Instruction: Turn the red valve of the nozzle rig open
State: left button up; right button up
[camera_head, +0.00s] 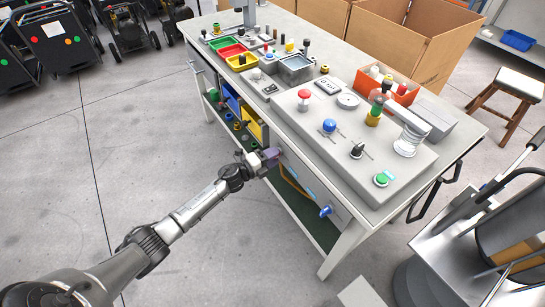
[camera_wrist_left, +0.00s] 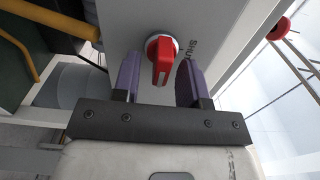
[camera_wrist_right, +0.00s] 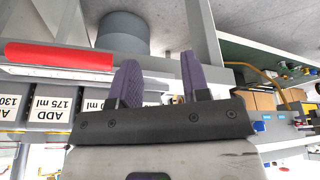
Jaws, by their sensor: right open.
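The red valve (camera_wrist_left: 162,58) sits on a round metal base on the grey panel (camera_wrist_left: 205,22), with partly visible lettering beside it. In the left wrist view its handle lies between the two purple fingers of my left gripper (camera_wrist_left: 158,66). The fingers are open, with gaps visible on both sides of the handle. In the head view my left gripper (camera_head: 270,157) is at the bench's front panel and the red valve is hidden there. My right gripper (camera_wrist_right: 160,68) is open and empty, seen only in the right wrist view.
A blue valve (camera_head: 326,211) is on the same front panel, to the right. The bench top (camera_head: 335,150) carries colored buttons, trays and bottles. A yellow pipe (camera_wrist_left: 20,40) runs left of the panel. A red bar (camera_wrist_right: 58,56) and labelled containers (camera_wrist_right: 62,102) show near my right gripper.

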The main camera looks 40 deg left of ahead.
pick_arm(q)
jog(key=shift+s, duration=0.1)
jog(key=p+v, duration=0.3)
jog(key=v, duration=1)
jog(key=shift+s+p, duration=0.3)
jog(key=shift+a, duration=0.1)
